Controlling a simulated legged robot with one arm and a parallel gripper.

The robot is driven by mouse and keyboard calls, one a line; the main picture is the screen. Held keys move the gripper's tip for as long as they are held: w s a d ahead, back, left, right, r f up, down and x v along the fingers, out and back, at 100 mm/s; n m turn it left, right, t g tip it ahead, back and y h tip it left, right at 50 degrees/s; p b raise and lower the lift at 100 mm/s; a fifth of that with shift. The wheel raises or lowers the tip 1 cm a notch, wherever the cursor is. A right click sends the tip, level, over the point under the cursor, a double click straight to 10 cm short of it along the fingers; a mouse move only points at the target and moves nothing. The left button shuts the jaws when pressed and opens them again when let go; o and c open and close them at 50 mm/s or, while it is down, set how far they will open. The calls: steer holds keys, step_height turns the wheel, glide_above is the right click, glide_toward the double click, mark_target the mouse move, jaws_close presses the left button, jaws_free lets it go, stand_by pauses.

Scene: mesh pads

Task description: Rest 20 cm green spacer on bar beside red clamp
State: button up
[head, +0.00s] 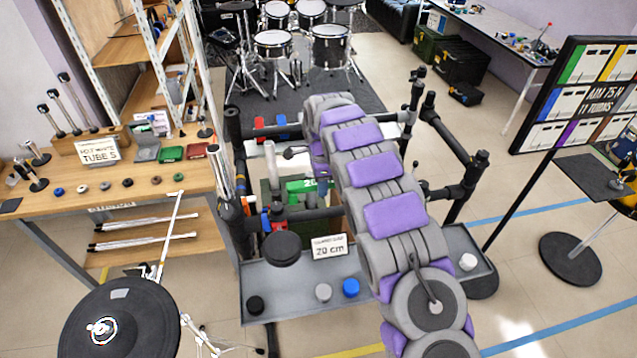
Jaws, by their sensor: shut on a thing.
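The green spacer (299,186), marked "20", shows above a dark horizontal bar (312,214) in the middle of the frame. Its right side is hidden behind my arm. The far end of my arm comes down to the spacer, and my gripper (317,178) is shut on it; the fingertips are mostly hidden. A gap shows between spacer and clamp. I cannot tell whether the spacer touches the bar.
A grey tray (285,300) in front holds a black disc, small knobs and a "20 cm" card (329,247). Dark posts (228,195) stand around the bar. A wooden bench (110,205) is left, a label board (580,95) right.

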mark_target(321, 210)
steer(key=shift+d, duration=0.15)
steer(key=shift+d+f, duration=0.1)
steer(key=shift+f, duration=0.15)
steer(key=shift+a+f, duration=0.2)
steer(key=shift+f, duration=0.65)
steer(key=shift+a+f, duration=0.2)
steer(key=shift+f, duration=0.65)
steer(key=shift+d+f, duration=0.15)
steer(key=shift+f, duration=0.7)
steer(key=shift+d+f, duration=0.15)
steer(key=shift+f, duration=0.7)
steer(key=shift+a+f, duration=0.15)
steer(key=shift+f, duration=1.55)
steer(key=o, duration=1.2)
